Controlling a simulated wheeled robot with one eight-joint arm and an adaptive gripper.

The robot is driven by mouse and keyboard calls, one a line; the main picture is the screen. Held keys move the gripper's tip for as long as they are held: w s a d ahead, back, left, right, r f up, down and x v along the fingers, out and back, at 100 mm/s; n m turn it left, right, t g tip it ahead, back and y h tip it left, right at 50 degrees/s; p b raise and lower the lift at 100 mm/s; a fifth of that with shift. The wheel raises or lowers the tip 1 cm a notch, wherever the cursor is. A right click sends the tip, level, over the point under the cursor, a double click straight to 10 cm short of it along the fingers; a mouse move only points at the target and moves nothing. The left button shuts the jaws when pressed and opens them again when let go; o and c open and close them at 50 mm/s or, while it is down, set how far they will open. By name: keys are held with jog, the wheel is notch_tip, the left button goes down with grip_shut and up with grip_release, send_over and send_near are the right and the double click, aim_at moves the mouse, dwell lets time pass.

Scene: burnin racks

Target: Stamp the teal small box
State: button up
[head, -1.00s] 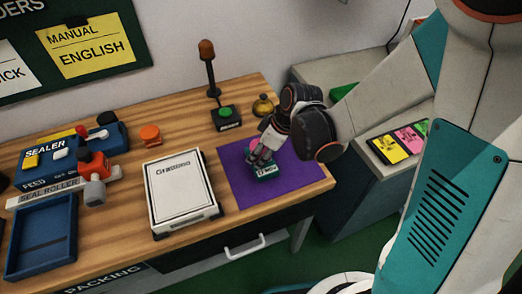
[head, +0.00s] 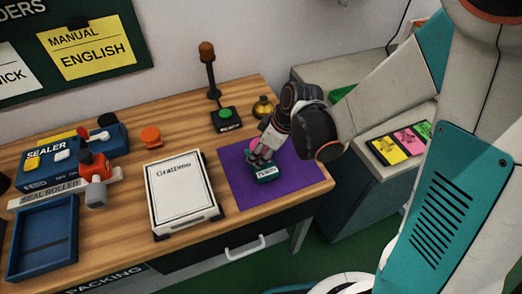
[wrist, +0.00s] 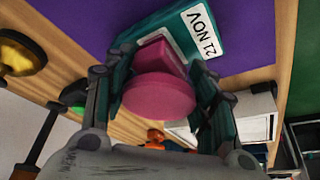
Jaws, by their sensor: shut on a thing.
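The teal small box (head: 266,174) lies on the purple mat (head: 298,178) on the workbench. In the wrist view the box (wrist: 172,38) carries a white label reading 21 NOV. My gripper (head: 262,156) points down over the box. It is shut on a pink stamp with a round knob (wrist: 160,97), its fingers on either side of it. The stamp's far end is at or just over the box beside the label; I cannot tell whether they touch, as the stamp hides that spot.
A white case (head: 180,195) stands left of the mat. Behind the mat are a green button (head: 225,114) and a brass bell (head: 262,106). An orange knob (head: 150,136), the sealer (head: 45,168) and a blue tray (head: 42,238) are farther left. Colored cards (head: 409,138) lie on the side cabinet.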

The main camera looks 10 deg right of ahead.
jog(key=shift+r+p, duration=2.05)
jog(key=shift+r, duration=0.95)
jog(key=shift+w, duration=0.1)
